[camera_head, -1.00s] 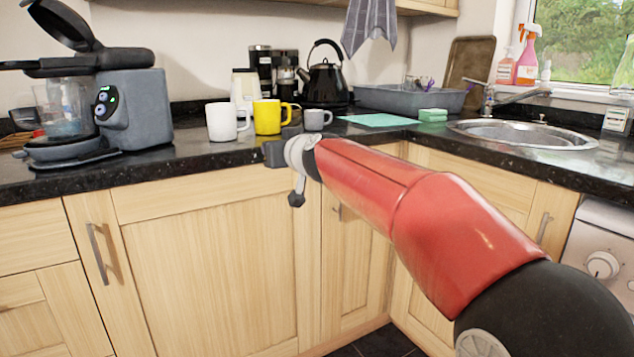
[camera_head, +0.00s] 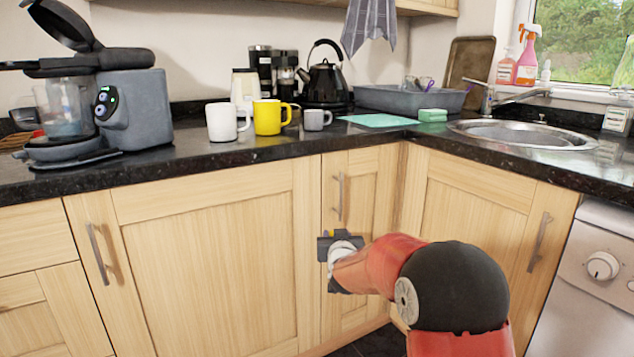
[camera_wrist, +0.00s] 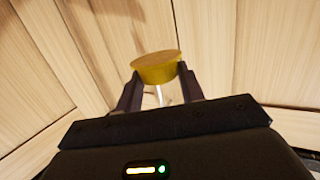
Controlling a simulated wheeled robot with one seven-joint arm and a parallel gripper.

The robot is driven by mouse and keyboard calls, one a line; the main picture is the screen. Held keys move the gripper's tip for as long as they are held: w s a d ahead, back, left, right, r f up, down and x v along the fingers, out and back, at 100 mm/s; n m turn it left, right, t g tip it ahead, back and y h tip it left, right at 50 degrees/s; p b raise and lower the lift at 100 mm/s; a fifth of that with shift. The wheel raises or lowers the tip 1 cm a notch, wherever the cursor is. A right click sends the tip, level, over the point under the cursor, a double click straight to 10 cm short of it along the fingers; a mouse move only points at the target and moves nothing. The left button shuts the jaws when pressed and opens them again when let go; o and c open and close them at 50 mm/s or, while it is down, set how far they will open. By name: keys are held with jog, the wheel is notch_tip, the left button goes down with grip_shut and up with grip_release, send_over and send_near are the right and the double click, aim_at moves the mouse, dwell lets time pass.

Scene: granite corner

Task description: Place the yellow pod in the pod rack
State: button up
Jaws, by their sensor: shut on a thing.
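The yellow pod (camera_wrist: 157,68) is between the two fingers of my gripper (camera_wrist: 160,88) in the wrist view, and the fingers are shut on it. In the head view my gripper (camera_head: 340,248) is in front of the wooden cabinet doors, below the worktop edge. Only a small yellow trace of the pod shows there, at the top of the gripper. I cannot make out a pod rack in any view.
The dark worktop (camera_head: 270,158) carries a coffee machine (camera_head: 130,105) at left. A white mug (camera_head: 222,122), a yellow mug (camera_head: 268,117) and a grey cup (camera_head: 316,120) stand near the middle. A kettle (camera_head: 324,78) is behind, and a sink (camera_head: 520,133) is at right. Cabinet handles (camera_head: 338,198) stick out near my gripper.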

jog(key=shift+m+h, duration=0.5)
jog(key=shift+h, duration=0.2)
jog(key=d+f, duration=0.1)
jog(key=f, duration=0.2)
jog(key=s+d+f, duration=0.1)
jog(key=d+f, duration=0.1)
jog(key=f, duration=0.1)
jog(key=s+d+f, duration=0.1)
jog(key=d+f, duration=0.1)
jog(key=f, duration=0.2)
jog(key=shift+f, duration=0.1)
jog(key=s+d+f, duration=0.3)
jog(key=s+f, duration=0.4)
jog(key=s+d+f, duration=0.2)
jog(key=s+f, duration=0.5)
jog(key=f, duration=0.1)
jog(key=shift+y, duration=0.3)
jog(key=s, duration=0.1)
jog(key=s+r, duration=0.1)
jog(key=s, duration=0.1)
jog(key=s+r, duration=0.1)
jog(key=s, duration=0.1)
jog(key=shift+s+d+r, duration=0.1)
jog(key=shift+s+r, duration=0.1)
